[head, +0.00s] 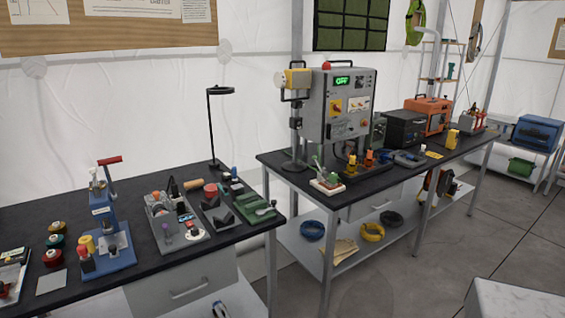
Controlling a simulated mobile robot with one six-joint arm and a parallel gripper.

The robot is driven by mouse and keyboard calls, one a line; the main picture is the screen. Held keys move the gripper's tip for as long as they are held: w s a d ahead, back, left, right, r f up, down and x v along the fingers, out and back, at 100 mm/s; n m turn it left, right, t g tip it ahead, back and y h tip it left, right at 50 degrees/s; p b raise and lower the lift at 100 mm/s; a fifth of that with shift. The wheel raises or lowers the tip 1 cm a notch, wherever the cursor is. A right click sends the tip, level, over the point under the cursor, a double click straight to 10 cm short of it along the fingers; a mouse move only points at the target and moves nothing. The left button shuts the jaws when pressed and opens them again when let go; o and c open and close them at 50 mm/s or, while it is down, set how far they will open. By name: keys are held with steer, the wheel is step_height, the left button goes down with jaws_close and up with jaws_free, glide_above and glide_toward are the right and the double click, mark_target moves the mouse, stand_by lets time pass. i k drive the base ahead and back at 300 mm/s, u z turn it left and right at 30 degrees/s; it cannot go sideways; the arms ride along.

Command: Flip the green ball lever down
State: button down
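A small lever with a green top (317,160) rises from a pale base block (327,186) at the front left corner of the right-hand bench. It appears to stand up and lean slightly left. A red part sits low on the same block. The lever is small in the picture, so the shape of its knob is hard to make out. My gripper is not in view.
A grey control cabinet (338,104) with a lit green display stands behind the lever. The left bench (150,262) holds a blue press (104,222) and several small tools.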

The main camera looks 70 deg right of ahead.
mark_target(313, 157)
steer(key=u, duration=0.85)
steer(key=k, duration=2.05)
steer(key=z, duration=0.85)
